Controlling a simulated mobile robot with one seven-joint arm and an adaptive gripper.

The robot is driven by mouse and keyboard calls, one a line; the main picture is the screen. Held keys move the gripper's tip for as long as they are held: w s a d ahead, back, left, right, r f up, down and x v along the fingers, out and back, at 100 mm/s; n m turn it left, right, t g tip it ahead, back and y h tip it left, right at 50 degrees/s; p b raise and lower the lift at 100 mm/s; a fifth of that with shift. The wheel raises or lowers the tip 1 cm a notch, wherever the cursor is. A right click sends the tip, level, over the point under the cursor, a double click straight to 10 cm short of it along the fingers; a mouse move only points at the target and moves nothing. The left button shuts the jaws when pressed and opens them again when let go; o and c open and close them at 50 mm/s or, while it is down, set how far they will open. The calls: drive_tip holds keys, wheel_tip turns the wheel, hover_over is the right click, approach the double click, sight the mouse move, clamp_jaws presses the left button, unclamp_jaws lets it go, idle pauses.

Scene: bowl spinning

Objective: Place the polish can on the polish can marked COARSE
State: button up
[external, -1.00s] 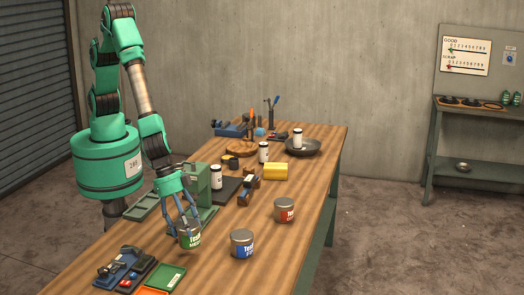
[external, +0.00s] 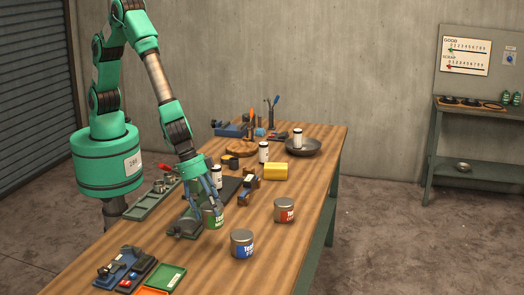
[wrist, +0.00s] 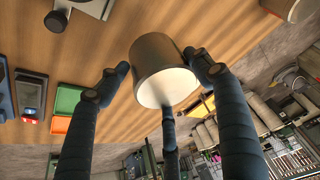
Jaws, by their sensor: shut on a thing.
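My gripper (external: 212,202) is shut on a can with a green label (external: 215,219), held upright above the table. In the wrist view the held can (wrist: 158,58) shows as a grey cylinder with a pale end, between my dark fingers (wrist: 160,80). A blue-labelled can (external: 242,244) stands to the lower right of it, and a red-labelled can (external: 284,210) to the right. Their small lettering is too small to read, so I cannot tell which says COARSE.
A grey-green device (external: 187,224) lies low just left of the held can. White bottles (external: 264,152), a yellow block (external: 275,171) and a dark pan (external: 306,147) stand farther back. Small trays (external: 165,277) lie at the front left. The table around the blue and red cans is clear.

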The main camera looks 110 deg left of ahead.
drive_tip(key=w+a+r+n+y+p, duration=0.1)
drive_tip(key=w+a+r+n, duration=0.1)
drive_tip(key=a, duration=1)
drive_tip(key=w+a+r+n+p, duration=0.1)
drive_tip(key=w+a+r+n, duration=0.1)
drive_tip(key=a, duration=1.1)
drive_tip(key=shift+w+a+r+n+y, duration=0.15)
drive_tip(key=shift+r+n+y, duration=0.25)
drive_tip(key=shift+r, duration=0.5)
drive_tip(key=p, duration=0.4)
hover_over(282, 202)
drive_tip(key=shift+a+f, duration=0.2)
drive_tip(key=shift+f, duration=0.6)
drive_tip(key=shift+f, duration=1.75)
drive_tip(key=shift+f, duration=0.1)
